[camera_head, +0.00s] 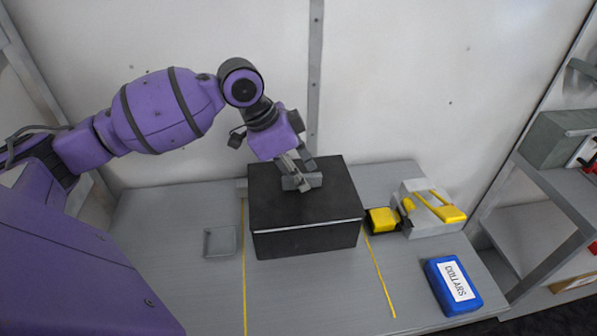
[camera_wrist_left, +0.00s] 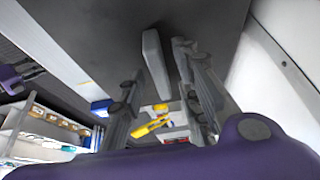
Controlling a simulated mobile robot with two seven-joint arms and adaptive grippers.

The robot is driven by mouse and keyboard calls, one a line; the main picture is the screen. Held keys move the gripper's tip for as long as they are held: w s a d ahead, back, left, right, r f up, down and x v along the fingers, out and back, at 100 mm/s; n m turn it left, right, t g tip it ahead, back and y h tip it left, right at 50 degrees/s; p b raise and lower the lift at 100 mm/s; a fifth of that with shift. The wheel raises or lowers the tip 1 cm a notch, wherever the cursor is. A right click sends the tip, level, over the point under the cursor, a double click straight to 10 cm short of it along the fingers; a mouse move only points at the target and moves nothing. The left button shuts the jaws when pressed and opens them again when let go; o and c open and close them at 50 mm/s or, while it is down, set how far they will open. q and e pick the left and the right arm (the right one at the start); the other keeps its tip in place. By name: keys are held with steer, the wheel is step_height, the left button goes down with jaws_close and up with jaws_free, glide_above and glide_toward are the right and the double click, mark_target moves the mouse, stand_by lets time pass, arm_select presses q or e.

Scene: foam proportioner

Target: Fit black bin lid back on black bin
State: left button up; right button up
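The black bin (camera_head: 310,243) stands on the grey bench in the head view. Its black lid (camera_head: 335,196) lies over the top, with a pale line along the front between lid and bin; I cannot tell whether it is fully seated. A grey bar handle (camera_head: 293,184) is on the lid and also shows in the left wrist view (camera_wrist_left: 155,65). My left gripper (camera_head: 300,178) is down at the handle, its fingers spread on either side in the wrist view (camera_wrist_left: 162,85), with a gap visible. My right gripper is out of view.
A small grey tray (camera_head: 220,242) lies left of the bin. A yellow-and-grey device (camera_head: 432,208) and a yellow block (camera_head: 382,220) sit close on the right. A blue box labelled COLLARS (camera_head: 452,285) is at the bench's right edge. A wall stands behind.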

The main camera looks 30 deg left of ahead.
arm_select(q)
steer(key=p+v, duration=0.1)
steer(key=v, duration=1.1)
steer(key=shift+r, duration=0.15)
